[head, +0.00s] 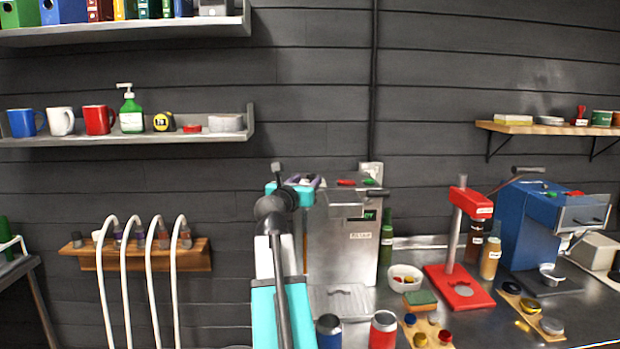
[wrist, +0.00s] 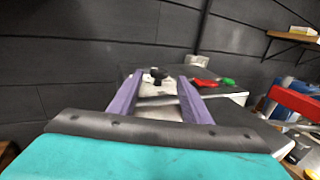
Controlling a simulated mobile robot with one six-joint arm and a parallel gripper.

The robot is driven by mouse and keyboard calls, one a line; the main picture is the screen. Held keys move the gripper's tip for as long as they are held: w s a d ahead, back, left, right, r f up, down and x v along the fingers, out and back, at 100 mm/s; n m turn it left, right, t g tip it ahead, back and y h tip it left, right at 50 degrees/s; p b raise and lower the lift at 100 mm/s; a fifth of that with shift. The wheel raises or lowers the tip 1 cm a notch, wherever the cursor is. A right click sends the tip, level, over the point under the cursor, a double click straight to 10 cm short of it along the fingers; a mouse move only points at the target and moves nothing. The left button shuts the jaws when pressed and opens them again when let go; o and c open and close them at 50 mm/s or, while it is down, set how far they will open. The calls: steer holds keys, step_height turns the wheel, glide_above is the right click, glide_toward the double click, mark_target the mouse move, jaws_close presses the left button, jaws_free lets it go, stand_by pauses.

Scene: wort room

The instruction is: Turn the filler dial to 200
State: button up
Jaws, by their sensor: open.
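The filler is a steel machine (head: 342,245) standing on the bench right of my arm in the head view. In the wrist view a small black knob (wrist: 157,75), which looks like the dial, stands on a pale patch on the machine's top. I cannot read its scale or setting. My gripper (wrist: 160,80) has two purple fingers, open, with the knob showing between their tips. I cannot tell whether they touch it. In the head view my gripper (head: 304,182) is at the machine's top left, partly hidden by my arm.
Red (wrist: 203,84) and green (wrist: 228,82) parts sit right of the fingers on the machine top. A red press (head: 462,285) and a blue machine (head: 528,225) stand farther right. Two cans (head: 383,330) stand in front. A shelf with mugs (head: 98,120) hangs at left.

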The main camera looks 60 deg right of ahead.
mark_target(310, 178)
steer(key=shift+p+x, duration=0.35)
steer(key=shift+x, duration=2.5)
steer(key=shift+a, duration=0.1)
